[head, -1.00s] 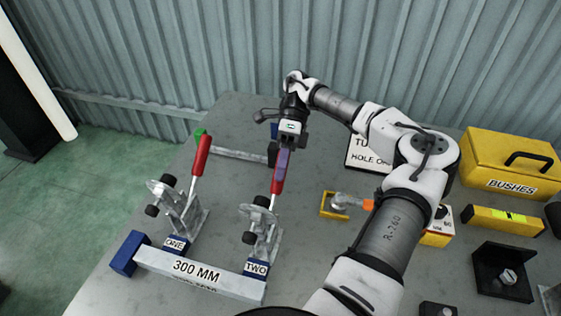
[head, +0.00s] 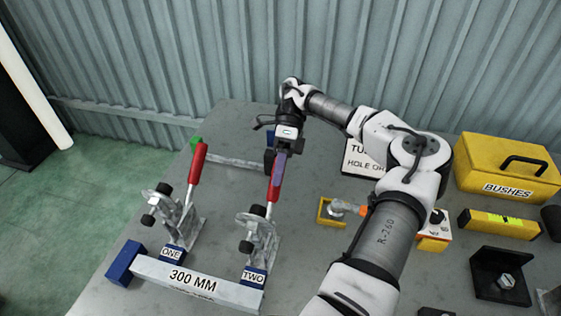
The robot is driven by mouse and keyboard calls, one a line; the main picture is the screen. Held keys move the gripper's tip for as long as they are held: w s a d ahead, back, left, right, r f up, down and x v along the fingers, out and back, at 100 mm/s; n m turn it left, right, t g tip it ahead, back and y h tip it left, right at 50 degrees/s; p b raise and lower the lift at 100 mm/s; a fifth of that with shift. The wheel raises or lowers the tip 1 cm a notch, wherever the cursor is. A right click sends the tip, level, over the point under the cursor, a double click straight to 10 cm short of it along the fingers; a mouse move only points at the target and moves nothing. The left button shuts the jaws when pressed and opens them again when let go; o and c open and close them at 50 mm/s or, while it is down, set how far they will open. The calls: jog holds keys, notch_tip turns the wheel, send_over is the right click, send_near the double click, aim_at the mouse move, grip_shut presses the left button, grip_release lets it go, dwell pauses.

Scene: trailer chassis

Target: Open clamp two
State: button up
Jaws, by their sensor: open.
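Clamp two (head: 259,240) stands behind the blue block marked TWO, on the right of the 300 MM bar. Its red handle (head: 273,190) points up, tilted slightly right. My gripper (head: 283,158) is open at the upper end of this handle, with the fingers over or beside it. Whether they touch the handle cannot be told. Clamp one (head: 178,217) stands to the left behind the block marked ONE, its red handle (head: 197,163) also raised.
The 300 MM bar (head: 190,279) runs along the front. To the right are a yellow tray (head: 331,212) with a metal part, a TU... HOLE sign (head: 364,158), a yellow BUSHES box (head: 506,170), a spirit level (head: 499,223) and a black bracket (head: 500,277).

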jog(key=p+v, duration=0.3)
jog(key=v, duration=0.4)
jog(key=shift+a, duration=0.1)
dwell(0.6)
